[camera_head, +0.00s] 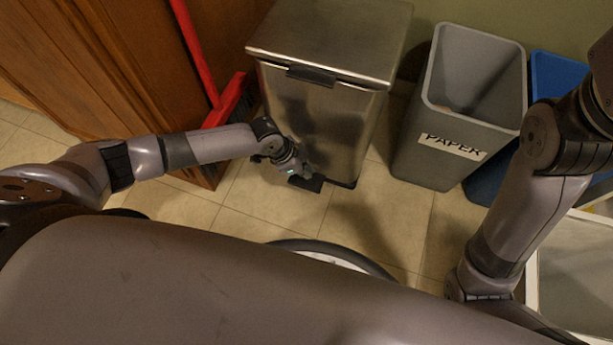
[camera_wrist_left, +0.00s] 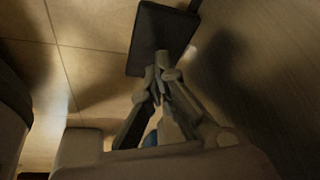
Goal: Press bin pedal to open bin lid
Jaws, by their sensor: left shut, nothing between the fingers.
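The steel pedal bin (camera_head: 322,105) stands upright against the wall in the head view, and its lid (camera_head: 335,38) is closed. Its black pedal (camera_head: 308,183) sticks out low at the front, just above the floor tiles. In the left wrist view the pedal (camera_wrist_left: 160,38) is a dark plate at the top. My left gripper (camera_head: 303,174) is shut and empty, with its fingertips (camera_wrist_left: 162,62) over the near edge of the pedal. I cannot tell whether they touch it. My right gripper is out of view; only its arm shows at right.
A grey PAPER bin (camera_head: 455,110) and a blue bin (camera_head: 557,75) stand to the right. A red broom (camera_head: 215,85) leans by the wooden cabinet (camera_head: 125,60) at left. A round rim (camera_head: 335,250) lies near my body. The tiled floor (camera_head: 385,215) before the bins is clear.

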